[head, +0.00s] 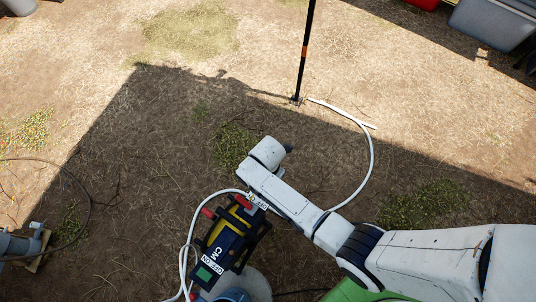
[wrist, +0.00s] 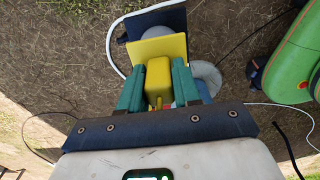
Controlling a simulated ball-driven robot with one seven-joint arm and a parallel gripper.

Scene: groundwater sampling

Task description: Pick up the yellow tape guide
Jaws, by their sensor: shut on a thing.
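The yellow tape guide (wrist: 158,78), a block with a flat plate at its far end, sits between the two green fingers of my gripper (wrist: 157,88) in the wrist view. The fingers are shut on its block from both sides. In the head view my gripper is hidden below my white arm. A dark blue device marked "CM" (head: 222,246) stands at the lower middle there, with yellow parts showing beside my arm. I cannot tell whether that yellow is the guide. I cannot tell whether the guide is clear of what lies beneath it.
A white hose (head: 372,150) curves over the dry ground to a black pole (head: 304,60). A green rounded object (wrist: 291,62) is close on the right in the wrist view. A grey bin (head: 490,22) stands at the back right. Open ground lies to the left.

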